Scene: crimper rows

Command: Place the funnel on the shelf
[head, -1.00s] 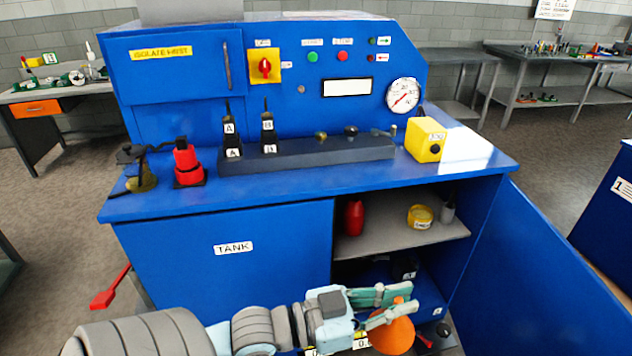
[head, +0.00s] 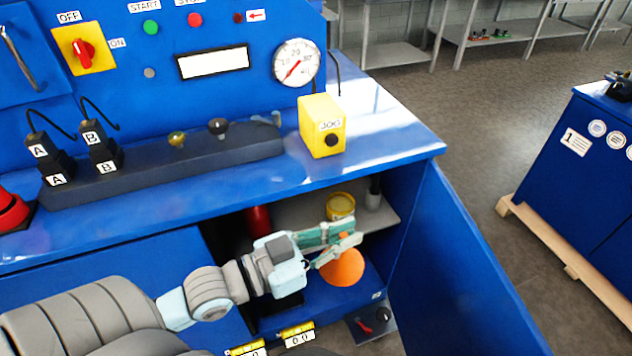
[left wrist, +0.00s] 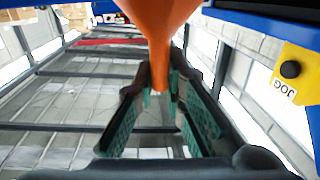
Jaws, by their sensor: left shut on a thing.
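An orange funnel (head: 342,268) is in my left gripper (head: 338,246), in front of the open cabinet below the blue counter. The left wrist view shows the funnel (left wrist: 160,30) with its spout pinched between the green finger pads of the left gripper (left wrist: 160,98) and its wide part toward the top of the picture. The grey shelf (head: 290,215) is inside the cabinet, behind and above the funnel. On it stand a red bottle (head: 258,220), a yellow tin (head: 341,206) and a small grey bottle (head: 374,194). My arm hides part of the shelf. My right gripper is not in view.
The cabinet door (head: 450,270) stands open at the right. The countertop (head: 390,130) overhangs the shelf, with a yellow JOG box (head: 322,125) near its right end. Below the shelf is the cabinet's blue floor (head: 355,295). A second blue cabinet (head: 575,160) stands farther right.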

